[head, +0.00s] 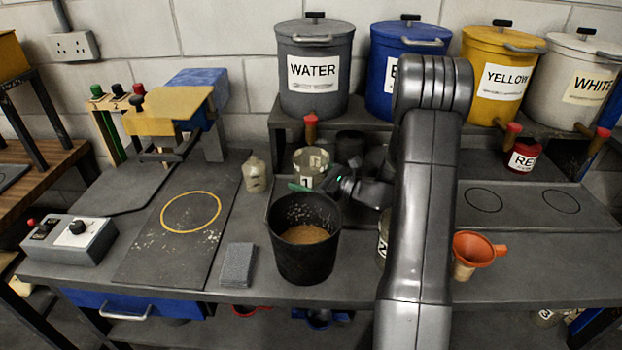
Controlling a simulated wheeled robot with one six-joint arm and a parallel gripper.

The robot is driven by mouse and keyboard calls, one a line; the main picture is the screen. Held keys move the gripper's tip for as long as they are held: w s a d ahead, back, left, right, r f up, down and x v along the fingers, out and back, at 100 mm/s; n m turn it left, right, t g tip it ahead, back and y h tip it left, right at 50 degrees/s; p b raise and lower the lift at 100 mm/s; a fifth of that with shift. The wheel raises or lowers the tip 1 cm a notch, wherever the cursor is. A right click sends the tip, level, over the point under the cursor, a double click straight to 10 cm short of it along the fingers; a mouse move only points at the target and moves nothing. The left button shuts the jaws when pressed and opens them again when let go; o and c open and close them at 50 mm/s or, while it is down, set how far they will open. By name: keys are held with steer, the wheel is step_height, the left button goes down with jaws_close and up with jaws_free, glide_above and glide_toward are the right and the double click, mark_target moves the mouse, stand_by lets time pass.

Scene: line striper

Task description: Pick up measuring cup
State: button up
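A clear cup with a label reading 1 (311,163) stands upright at the back of the bench, below the grey WATER bucket. It looks like a measuring cup, but I cannot confirm it. My gripper (318,187) reaches in from the right at the cup's front lower right, above the rim of a black bucket (305,260). The fingers are small and dark, so I cannot tell whether they touch the cup or are open. A second labelled clear container (382,247) is mostly hidden behind my arm.
The black bucket holds brown material, in front of the cup. A small pale bottle (255,174) stands left of it. A grey block (237,264) lies at front left. An orange funnel (478,250) is right of my arm. Lidded paint buckets (500,85) with taps line the back shelf.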

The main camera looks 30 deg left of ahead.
steer(key=c, duration=0.8)
